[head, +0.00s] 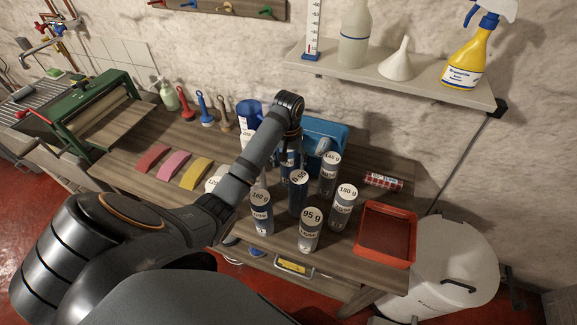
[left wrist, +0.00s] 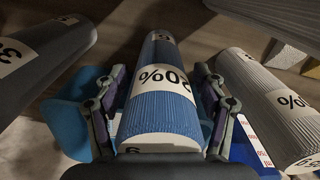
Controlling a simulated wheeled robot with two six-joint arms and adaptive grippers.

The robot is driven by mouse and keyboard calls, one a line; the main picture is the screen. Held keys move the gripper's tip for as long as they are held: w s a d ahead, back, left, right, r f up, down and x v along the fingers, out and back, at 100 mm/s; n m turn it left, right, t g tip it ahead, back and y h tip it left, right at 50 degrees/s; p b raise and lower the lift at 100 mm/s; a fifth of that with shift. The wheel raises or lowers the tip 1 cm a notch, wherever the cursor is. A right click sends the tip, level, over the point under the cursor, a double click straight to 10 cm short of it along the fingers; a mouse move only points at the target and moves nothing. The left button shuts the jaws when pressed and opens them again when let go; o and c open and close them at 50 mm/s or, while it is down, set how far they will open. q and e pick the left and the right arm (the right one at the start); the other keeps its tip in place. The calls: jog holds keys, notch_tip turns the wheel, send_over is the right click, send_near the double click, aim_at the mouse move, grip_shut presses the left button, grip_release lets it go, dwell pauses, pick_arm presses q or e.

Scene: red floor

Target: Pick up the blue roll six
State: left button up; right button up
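A blue ribbed roll (left wrist: 160,118) with a white percent label lies between the fingers of my left gripper (left wrist: 160,100) in the left wrist view. A mark that looks like a 6 shows in part on its near end. One finger is on each side of the roll, close to it; no firm pinch shows. In the head view my left gripper (head: 291,146) points down among the rolls on the bench. A blue roll (head: 289,160) shows just below it, mostly covered by the gripper and other rolls. My right gripper is not in view.
Several labelled upright rolls crowd close by, such as the 95 g roll (head: 309,240) and the 180 g roll (head: 342,212). A blue box (head: 325,132) stands behind. A red tray (head: 405,262) lies to the right. A shelf (head: 405,88) hangs above the back.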

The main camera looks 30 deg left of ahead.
pick_arm(q)
jog(key=c, duration=0.9)
jog(key=shift+w+r, duration=0.1)
jog(key=shift+c, duration=0.2)
